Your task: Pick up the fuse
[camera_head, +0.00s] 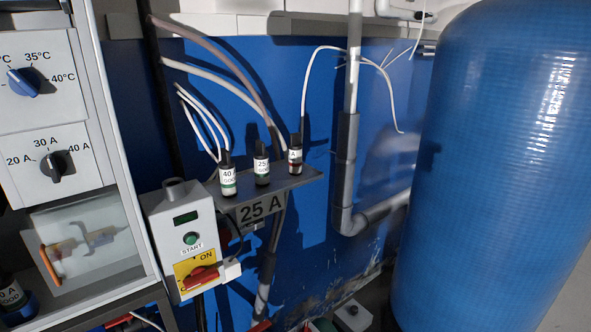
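Three fuses stand upright in a row on a small grey shelf (296,184) in the middle of the view. Each has a white label band and a black top. The left fuse (228,180) reads 40 A, the middle fuse (262,170) begins with 25, and the right fuse (295,160) is partly turned, showing only an A. A plate under the shelf reads 25 A. Another dark labelled cylinder (11,294), which looks like a fuse, is cut off at the lower left edge. Neither of my grippers is in view.
A cabinet at left has a blue temperature knob (23,83), a black current knob (54,166) and a clear cover (88,248) with an orange handle. A START box (190,239) with a red switch stands beside it. Cables hang behind the fuses. A blue tank (500,160) fills the right.

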